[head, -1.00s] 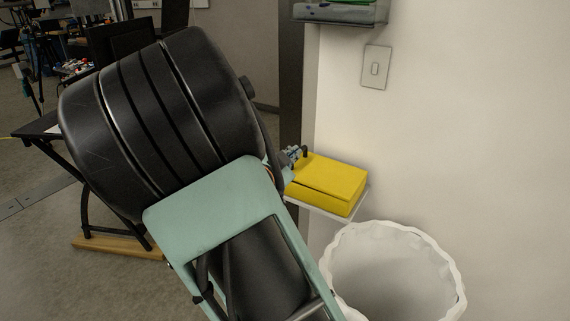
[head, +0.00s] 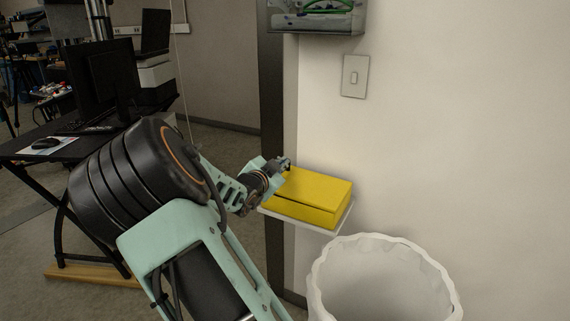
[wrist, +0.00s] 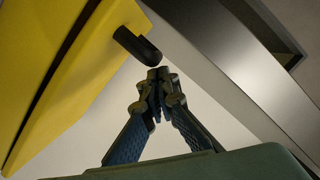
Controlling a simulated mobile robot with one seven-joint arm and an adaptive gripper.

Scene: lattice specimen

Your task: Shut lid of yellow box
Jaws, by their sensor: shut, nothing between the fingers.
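The yellow box (head: 312,194) sits on a small white shelf (head: 338,224) against the wall. Its lid lies nearly flat, with a dark thin gap along the front, wider toward one end. In the wrist view the yellow box (wrist: 75,75) fills the upper left, with a dark gap between lid and body and a black knob (wrist: 137,44) sticking out. My gripper (head: 285,163) is at the box's far left corner in the head view. In the wrist view my gripper (wrist: 160,78) is shut and empty, its tips just below the knob; I cannot tell whether they touch it.
A white bin (head: 385,280) stands below and right of the shelf. A light switch (head: 355,76) and a wall-mounted holder (head: 315,18) are above. A dark post (head: 273,100) stands behind my gripper. A desk with a monitor (head: 98,80) is at left.

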